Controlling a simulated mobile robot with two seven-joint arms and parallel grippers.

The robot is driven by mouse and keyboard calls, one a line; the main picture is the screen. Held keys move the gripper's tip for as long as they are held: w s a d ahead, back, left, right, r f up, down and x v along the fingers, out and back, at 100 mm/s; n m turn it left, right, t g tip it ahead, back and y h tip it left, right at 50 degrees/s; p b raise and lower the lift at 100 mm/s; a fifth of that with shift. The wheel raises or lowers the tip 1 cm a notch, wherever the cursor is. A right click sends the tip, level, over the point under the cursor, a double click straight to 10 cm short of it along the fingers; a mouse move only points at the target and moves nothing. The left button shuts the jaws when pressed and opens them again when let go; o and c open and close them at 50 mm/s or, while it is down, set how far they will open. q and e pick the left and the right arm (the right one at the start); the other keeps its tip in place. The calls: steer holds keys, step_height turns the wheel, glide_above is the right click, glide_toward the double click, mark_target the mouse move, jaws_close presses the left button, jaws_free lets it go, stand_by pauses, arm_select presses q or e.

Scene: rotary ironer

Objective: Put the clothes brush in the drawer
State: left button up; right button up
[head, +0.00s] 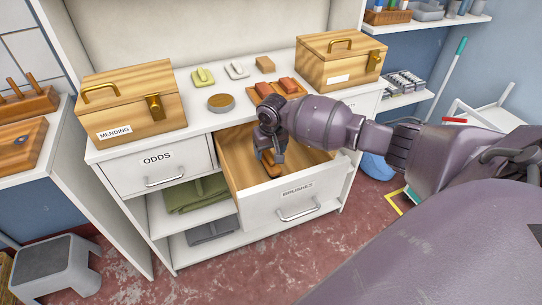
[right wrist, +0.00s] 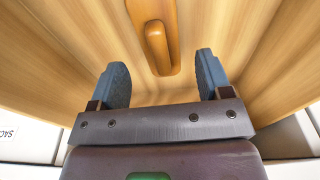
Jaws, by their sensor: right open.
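The clothes brush (head: 269,165), a wooden brush with a raised handle, lies in the open drawer (head: 296,197) labelled BRUSHES. In the right wrist view the brush (right wrist: 157,45) lies on the drawer's wooden bottom, just beyond and between my fingertips. My right gripper (head: 268,148) reaches down into the drawer above the brush and hides part of it. Its two fingers (right wrist: 160,75) are apart, with nothing between them. My left gripper is not in view.
The worktop holds a MENDING box (head: 140,118), a second wooden box (head: 335,72), a round tin (head: 221,103) and a tray with reddish blocks (head: 285,88). The ODDS drawer (head: 157,168) is shut. A grey stool (head: 55,268) stands at lower left.

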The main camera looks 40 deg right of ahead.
mark_target(271, 159)
arm_select(q)
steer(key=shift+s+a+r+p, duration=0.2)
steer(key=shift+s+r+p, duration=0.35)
steer(key=shift+p, duration=0.35)
arm_select(e)
step_height(271, 159, up, 8)
steer(key=s, duration=0.1)
steer(key=shift+f, duration=0.15)
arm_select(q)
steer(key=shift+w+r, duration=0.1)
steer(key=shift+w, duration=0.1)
arm_select(e)
steer(key=shift+a, duration=0.1)
